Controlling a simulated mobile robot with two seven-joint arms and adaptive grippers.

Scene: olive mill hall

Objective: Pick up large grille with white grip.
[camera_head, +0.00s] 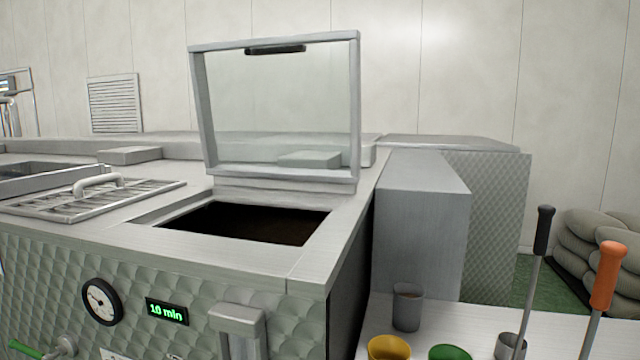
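The large grille (62,203) lies flat on the steel machine top at the left of the head view. It is a metal frame with parallel bars. Its light, whitish arched grip (98,181) stands up from its upper side. Neither of my grippers shows in this view, so nothing is seen touching the grille.
Right of the grille is a dark open hatch (250,222) with its glass lid (280,105) raised. A gauge (102,301) and a "10 min" display (167,311) are on the front. Cups and black- and orange-handled tools (606,275) stand at the lower right.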

